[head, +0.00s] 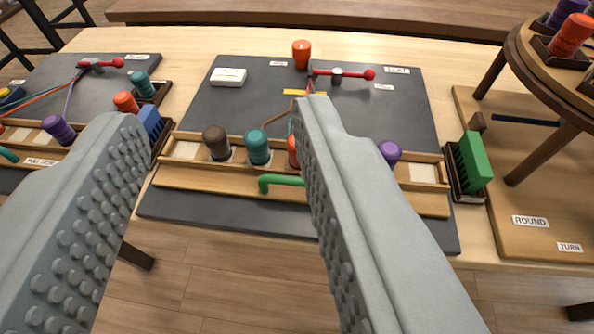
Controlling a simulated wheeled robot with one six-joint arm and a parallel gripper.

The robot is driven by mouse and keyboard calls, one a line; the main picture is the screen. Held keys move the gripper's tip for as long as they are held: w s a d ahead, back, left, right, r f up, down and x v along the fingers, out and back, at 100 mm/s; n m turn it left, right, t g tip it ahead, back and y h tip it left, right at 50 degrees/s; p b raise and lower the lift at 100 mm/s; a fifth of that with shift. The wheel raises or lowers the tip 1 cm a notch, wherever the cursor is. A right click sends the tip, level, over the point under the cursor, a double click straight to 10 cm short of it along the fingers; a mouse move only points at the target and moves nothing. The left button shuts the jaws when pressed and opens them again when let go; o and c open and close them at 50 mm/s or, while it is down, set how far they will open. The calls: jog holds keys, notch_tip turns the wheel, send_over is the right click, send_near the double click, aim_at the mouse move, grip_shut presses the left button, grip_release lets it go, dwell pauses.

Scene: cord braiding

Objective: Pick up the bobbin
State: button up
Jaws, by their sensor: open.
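Several cord bobbins stand at the middle station. A brown bobbin (216,142), a teal bobbin (258,147), a partly hidden red-orange bobbin (293,152) and a purple bobbin (390,153) sit in the wooden rack (235,181). An orange bobbin (301,54) stands alone at the back of the dark mat (262,105). My gripper (218,116) is open and empty, its fingers wide apart. In the picture, the brown and teal bobbins lie between the fingers; the right finger covers part of the rack. I cannot tell which bobbin is meant.
A green handle (281,181) sticks out at the rack's front. A red-knobbed lever (345,74) and a white box (229,77) are behind. A green block (474,160) stands right, a blue block (151,124) left. A round stand (535,60) fills the right.

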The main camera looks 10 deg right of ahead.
jog(key=w+d+f+m+g, duration=0.2)
jog(key=w+g, duration=0.4)
jog(key=w, duration=0.4)
jog(key=m+g, duration=0.4)
jog(key=g, duration=0.5)
send_over(293, 162)
jog(key=w, duration=0.2)
notch_tip(293, 162, down, 4)
jog(key=f, duration=0.8)
jog(key=d+f, duration=0.1)
jog(key=f, duration=0.3)
jog(key=shift+s+f, duration=0.15)
jog(key=shift+s, duration=0.1)
jog(key=shift+s+f, duration=0.1)
jog(key=shift+f, duration=2.7)
jog(key=c, duration=0.8)
jog(key=shift+o, duration=0.2)
